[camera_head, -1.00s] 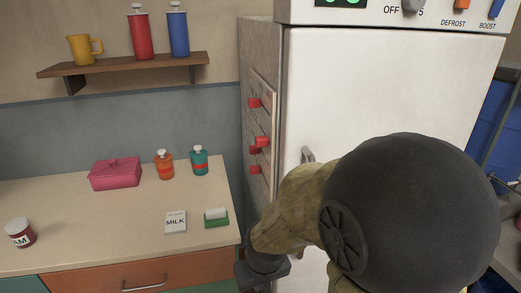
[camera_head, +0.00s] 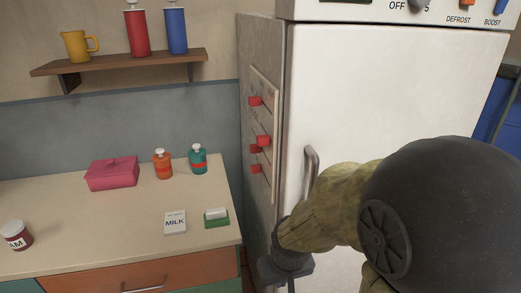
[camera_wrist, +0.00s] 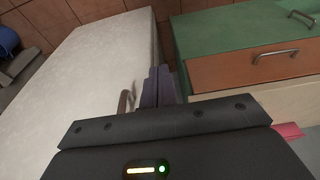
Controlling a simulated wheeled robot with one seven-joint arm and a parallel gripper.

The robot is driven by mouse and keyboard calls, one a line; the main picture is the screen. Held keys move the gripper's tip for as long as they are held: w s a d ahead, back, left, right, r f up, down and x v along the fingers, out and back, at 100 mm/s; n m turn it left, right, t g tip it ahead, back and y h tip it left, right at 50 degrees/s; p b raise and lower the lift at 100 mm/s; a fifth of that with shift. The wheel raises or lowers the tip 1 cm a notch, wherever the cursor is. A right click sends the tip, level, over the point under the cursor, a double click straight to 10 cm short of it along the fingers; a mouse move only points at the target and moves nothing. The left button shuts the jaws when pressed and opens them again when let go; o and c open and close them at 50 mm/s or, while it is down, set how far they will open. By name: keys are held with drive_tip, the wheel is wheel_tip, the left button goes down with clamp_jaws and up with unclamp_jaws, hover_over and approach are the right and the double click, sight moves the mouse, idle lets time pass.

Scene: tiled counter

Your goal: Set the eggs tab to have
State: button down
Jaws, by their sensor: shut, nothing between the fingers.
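A pale board (camera_head: 264,125) is fixed to the side of the fridge and carries several red tabs in a column. One tab (camera_head: 264,140) sits further right than the top tab (camera_head: 255,101), the one just below it (camera_head: 255,149) and the lowest tab (camera_head: 256,168). The labels are too small to read, so I cannot tell which is the eggs tab. My gripper (camera_head: 288,270) is below and right of the board, near the fridge's front edge, apart from the tabs. In the wrist view its fingers (camera_wrist: 158,86) are together and empty.
The fridge door (camera_head: 390,90) has a vertical handle (camera_head: 312,170) close to my arm. The counter (camera_head: 100,220) at left holds a milk carton (camera_head: 175,222), a butter dish (camera_head: 216,217), two bottles, a pink box (camera_head: 112,173) and a jam jar (camera_head: 15,236).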

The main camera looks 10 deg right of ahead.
wheel_tip(320, 180, up, 7)
drive_tip(key=s+d+n+g+h+p, duration=0.25)
drive_tip(key=n+h+p, duration=0.65)
drive_tip(key=n, duration=1.3)
drive_tip(key=w+a+r+n+t+h+p, duration=0.2)
drive_tip(key=w+a+r+n+t+p, duration=0.2)
drive_tip(key=r+n, duration=0.4)
drive_tip(key=w+a+r+n+t+h+p, duration=0.1)
drive_tip(key=w+a+r+n+t+p, duration=0.3)
drive_tip(key=n, duration=1.1)
drive_tip(key=w+a+r+t, duration=0.2)
drive_tip(key=w+r+t, duration=0.1)
drive_tip(key=r+t, duration=0.1)
drive_tip(key=shift+w+t+h, duration=0.35)
drive_tip(key=shift+w+h, duration=0.05)
drive_tip(key=shift+d, duration=0.1)
